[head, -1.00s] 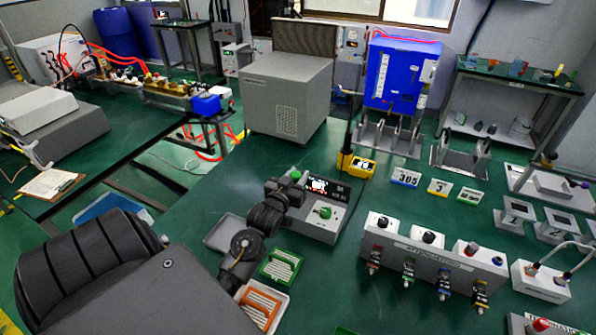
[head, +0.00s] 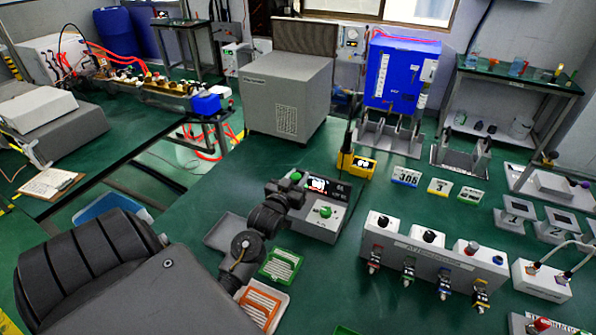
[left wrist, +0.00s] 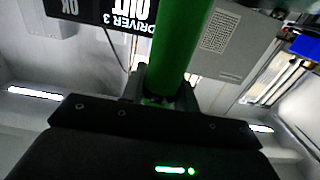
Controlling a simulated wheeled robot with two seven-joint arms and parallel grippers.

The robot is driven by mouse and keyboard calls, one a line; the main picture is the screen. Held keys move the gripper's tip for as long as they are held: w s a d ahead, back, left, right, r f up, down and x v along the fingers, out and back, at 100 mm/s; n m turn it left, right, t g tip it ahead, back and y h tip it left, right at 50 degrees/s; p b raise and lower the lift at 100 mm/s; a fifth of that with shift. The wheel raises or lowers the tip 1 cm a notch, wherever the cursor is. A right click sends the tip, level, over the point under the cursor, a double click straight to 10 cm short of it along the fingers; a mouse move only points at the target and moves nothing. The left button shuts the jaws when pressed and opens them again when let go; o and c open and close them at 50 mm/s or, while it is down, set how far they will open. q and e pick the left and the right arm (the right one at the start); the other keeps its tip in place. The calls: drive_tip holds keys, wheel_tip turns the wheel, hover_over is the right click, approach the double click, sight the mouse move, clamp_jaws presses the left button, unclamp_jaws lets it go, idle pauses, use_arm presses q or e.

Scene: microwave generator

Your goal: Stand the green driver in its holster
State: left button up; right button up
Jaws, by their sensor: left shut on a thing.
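The green driver (left wrist: 185,40) is a thick green cylinder in the left wrist view, rising from my gripper out of the top of the picture. My left gripper (left wrist: 160,98) is shut on it. In the head view my left gripper (head: 285,191) is over the left part of a grey console, and a small green end (head: 295,176) shows at its tip. I cannot clearly pick out the holster. My right gripper is out of view.
A green knob (head: 325,212) sits on the console. A grey rack (head: 425,255) with several coloured fittings stands to the right. Green (head: 280,265) and orange (head: 262,303) trays lie in front. A yellow meter (head: 357,163) stands behind. Bench between console and rack is mostly clear.

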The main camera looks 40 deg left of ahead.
use_arm(q)
drive_tip(key=shift+f, duration=0.1)
drive_tip(key=o, duration=1.1)
drive_tip(key=shift+o, duration=0.2)
drive_tip(key=shift+f, duration=0.1)
drive_tip(key=shift+s, duration=0.1)
drive_tip(key=shift+s+d+f, duration=0.1)
drive_tip(key=shift+s+d, duration=0.05)
drive_tip(key=shift+s, duration=0.15)
drive_tip(key=b+v, duration=0.2)
drive_tip(key=v, duration=0.8)
